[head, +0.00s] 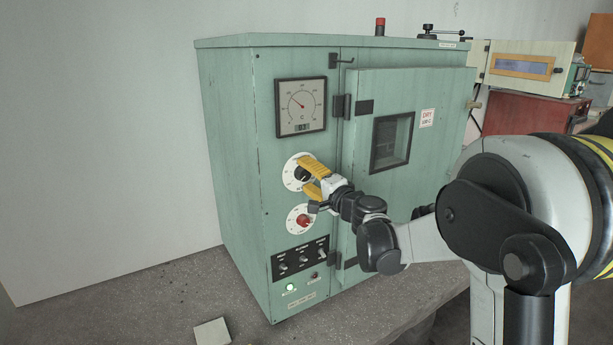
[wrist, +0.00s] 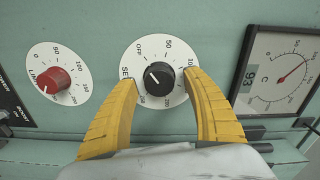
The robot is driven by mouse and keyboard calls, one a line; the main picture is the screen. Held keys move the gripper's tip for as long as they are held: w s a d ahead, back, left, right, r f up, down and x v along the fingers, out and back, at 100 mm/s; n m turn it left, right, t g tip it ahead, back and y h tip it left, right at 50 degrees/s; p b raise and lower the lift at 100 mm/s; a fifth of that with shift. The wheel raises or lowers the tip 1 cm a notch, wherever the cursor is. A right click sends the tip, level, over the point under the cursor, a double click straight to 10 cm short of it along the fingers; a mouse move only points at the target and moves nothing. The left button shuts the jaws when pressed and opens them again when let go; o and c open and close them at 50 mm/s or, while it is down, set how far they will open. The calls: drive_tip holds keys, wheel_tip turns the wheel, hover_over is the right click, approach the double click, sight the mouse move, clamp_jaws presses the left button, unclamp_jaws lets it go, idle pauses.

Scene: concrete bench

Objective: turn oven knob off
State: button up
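The green oven (head: 235,140) stands on the bench with its door shut. Its black knob (wrist: 160,78) sits on a white dial (wrist: 136,62) marked OFF, 50, 100 and up. The knob's pale line leans to the upper left in the wrist view, roughly on the OFF side; I cannot tell the exact setting. My gripper (wrist: 160,82) is open, with one yellow finger on each side of the knob and visible gaps between. In the head view, my gripper (head: 314,178) is at the dial and partly covers it. Whether the fingertips touch the panel is unclear.
A red knob (wrist: 55,81) on its own dial is beside the black one, below it in the head view. A temperature gauge (head: 301,107) is above. Switches (head: 301,258) and a lit green lamp (head: 290,288) are lower. A pale block (head: 212,332) lies on the bench.

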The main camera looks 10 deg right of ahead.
drive_tip(key=v, duration=1.2)
drive_tip(key=s+a+f+n+g+b, duration=0.25)
drive_tip(key=s+a+f+n, duration=0.2)
drive_tip(key=s, duration=0.35)
drive_tip(key=s+a+f+n+g+b, duration=0.2)
drive_tip(key=s+a+f+n+g, duration=0.3)
drive_tip(key=s, duration=0.3)
drive_tip(key=s+d+f+n+g+h+b, duration=0.1)
drive_tip(key=s+d+f+h, duration=0.1)
drive_tip(key=s+f, duration=0.3)
drive_tip(key=s+d+f+n+g+h+b, duration=0.1)
drive_tip(key=s+d+f+h+b, duration=0.1)
drive_tip(key=s+f, duration=0.3)
drive_tip(key=s+d+h, duration=0.1)
drive_tip(key=s, duration=0.3)
drive_tip(key=shift+s+d+f+n+g+h, duration=0.2)
drive_tip(key=shift+s+d+n+g+h, duration=0.05)
drive_tip(key=shift+d+n+g+h, duration=0.1)
